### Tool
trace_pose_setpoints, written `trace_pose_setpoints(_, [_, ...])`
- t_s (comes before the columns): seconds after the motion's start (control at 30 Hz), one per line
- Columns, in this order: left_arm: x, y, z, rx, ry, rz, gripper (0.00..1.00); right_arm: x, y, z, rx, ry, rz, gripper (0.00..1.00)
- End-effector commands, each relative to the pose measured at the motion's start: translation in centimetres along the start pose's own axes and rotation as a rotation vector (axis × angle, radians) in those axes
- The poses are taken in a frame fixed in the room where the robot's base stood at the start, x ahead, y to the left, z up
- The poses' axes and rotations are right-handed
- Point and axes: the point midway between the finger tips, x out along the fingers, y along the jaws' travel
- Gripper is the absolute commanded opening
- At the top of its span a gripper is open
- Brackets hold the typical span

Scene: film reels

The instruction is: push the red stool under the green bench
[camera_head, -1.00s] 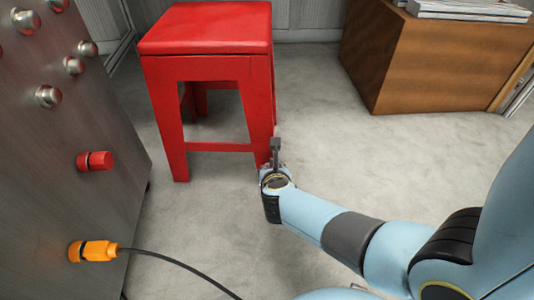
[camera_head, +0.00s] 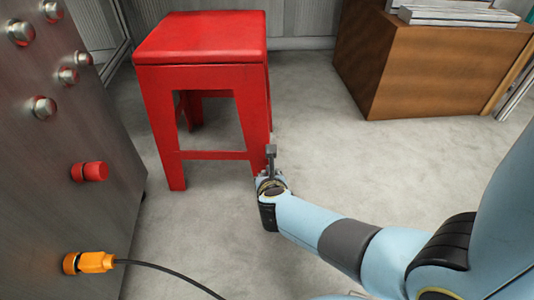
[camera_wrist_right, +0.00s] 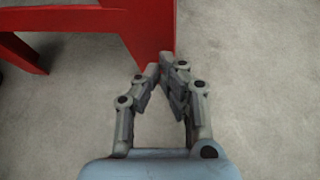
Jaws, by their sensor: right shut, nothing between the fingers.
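The red stool (camera_head: 200,45) stands upright on the floor in the upper left of the head view, and part of its frame and a leg show in the right wrist view (camera_wrist_right: 150,25). My right gripper (camera_head: 270,152) is at the stool's near right leg, low down. In the right wrist view my right gripper (camera_wrist_right: 163,68) has its fingertips together with nothing between them, right at the foot of the red leg. I cannot tell whether they touch it. No green bench shows. My left gripper is not in view.
A metal cabinet (camera_head: 60,140) with knobs, a red button (camera_head: 90,172) and an orange plug (camera_head: 90,263) with a black cable stands at the left. A wooden box (camera_head: 410,65) bearing papers (camera_head: 455,15) is at the upper right. Grey floor between is clear.

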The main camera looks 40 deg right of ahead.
Motion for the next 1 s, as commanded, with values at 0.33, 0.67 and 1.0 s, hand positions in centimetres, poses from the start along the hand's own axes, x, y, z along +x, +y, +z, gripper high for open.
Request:
trace_pose_setpoints(0.33, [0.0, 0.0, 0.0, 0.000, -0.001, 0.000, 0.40, 0.1, 0.0, 0.1, 0.000, 0.000, 0.000, 0.00])
trace_pose_setpoints(0.67, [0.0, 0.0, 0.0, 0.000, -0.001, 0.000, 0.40, 1.9, 0.0, 1.3, -0.001, -0.002, 0.000, 0.00])
trace_pose_setpoints(1.0, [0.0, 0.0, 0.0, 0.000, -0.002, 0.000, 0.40, 3.9, 0.1, 2.8, 0.000, -0.003, 0.001, 0.00])
